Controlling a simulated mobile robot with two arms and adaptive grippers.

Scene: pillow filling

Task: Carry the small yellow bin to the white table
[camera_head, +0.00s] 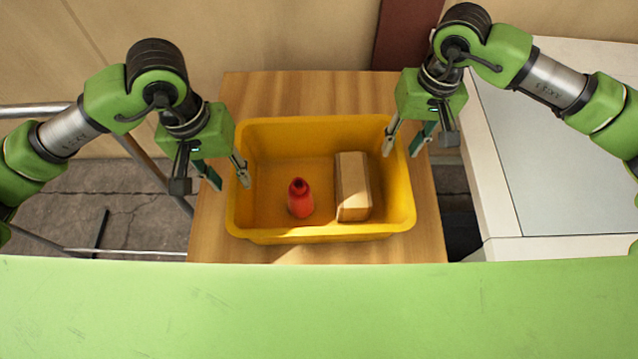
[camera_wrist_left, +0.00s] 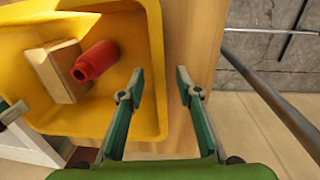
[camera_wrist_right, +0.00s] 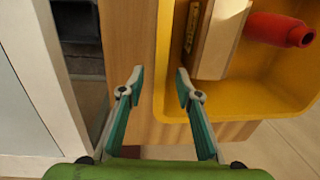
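The small yellow bin (camera_head: 270,236) stands on a wooden table and holds a red bottle (camera_head: 300,198) and a tan box (camera_head: 353,186). My left gripper (camera_head: 229,176) is open at the bin's left rim, one finger on each side of it. My right gripper (camera_head: 405,140) is open at the right rim in the same way. The left wrist view shows the rim (camera_wrist_left: 158,60) between the open fingers, and the right wrist view shows the rim (camera_wrist_right: 163,60) likewise. I cannot tell whether any finger touches the bin. A white-edged table with a grey top (camera_head: 570,140) stands at the right.
The wooden table (camera_head: 300,90) has bare wood around the bin. A narrow dark gap separates it from the white-edged table. A metal rail (camera_head: 140,150) is at the left. A beige wall is behind. The grey tabletop looks clear where it shows.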

